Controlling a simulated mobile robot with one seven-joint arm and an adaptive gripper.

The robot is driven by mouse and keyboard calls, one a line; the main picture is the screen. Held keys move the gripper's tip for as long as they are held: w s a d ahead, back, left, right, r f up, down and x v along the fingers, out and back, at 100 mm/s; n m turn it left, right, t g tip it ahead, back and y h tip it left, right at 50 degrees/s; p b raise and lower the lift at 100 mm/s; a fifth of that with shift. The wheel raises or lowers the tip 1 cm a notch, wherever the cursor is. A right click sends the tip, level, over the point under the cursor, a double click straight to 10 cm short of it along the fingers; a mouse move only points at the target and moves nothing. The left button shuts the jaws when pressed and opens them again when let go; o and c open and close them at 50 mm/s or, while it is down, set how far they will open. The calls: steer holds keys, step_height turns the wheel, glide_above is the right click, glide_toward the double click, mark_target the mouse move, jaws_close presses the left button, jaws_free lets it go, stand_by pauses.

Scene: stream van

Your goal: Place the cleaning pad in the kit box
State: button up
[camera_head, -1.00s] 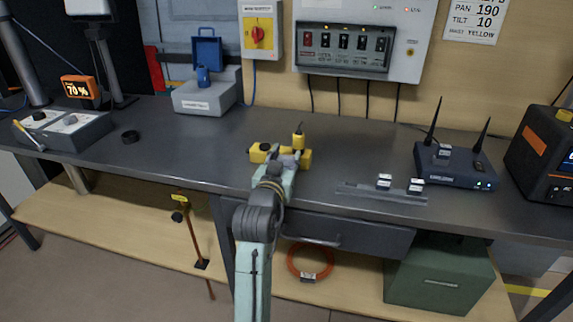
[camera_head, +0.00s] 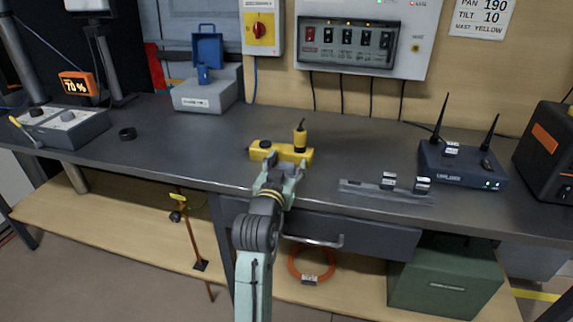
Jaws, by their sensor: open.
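My gripper (camera_head: 280,170) is open at the front edge of the workbench, just in front of a yellow block-like holder (camera_head: 285,153). A yellow bottle with a dark tip (camera_head: 300,139) stands at the holder's right end, and a small dark round piece (camera_head: 266,144) sits at its left. I see nothing held between the fingers. I cannot pick out the cleaning pad for certain. A grey box with a white label (camera_head: 208,97) stands at the back left with a blue item on top; its label is too small to read, so I cannot tell whether it is the kit box.
A grey rail with small modules (camera_head: 385,192) and a blue router (camera_head: 462,167) with two antennas lie to the right. A black ring (camera_head: 127,134) and a grey control box (camera_head: 65,128) are at left. The bench (camera_head: 190,150) is clear between the ring and the holder.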

steer(key=shift+r, duration=0.1)
steer(key=shift+s, duration=0.1)
steer(key=p+v, duration=0.4)
steer(key=v, duration=0.7)
steer(key=shift+s+r+p, duration=0.2)
steer(key=shift+s+p, duration=0.15)
steer(key=shift+p, duration=0.05)
steer(key=shift+a, duration=0.2)
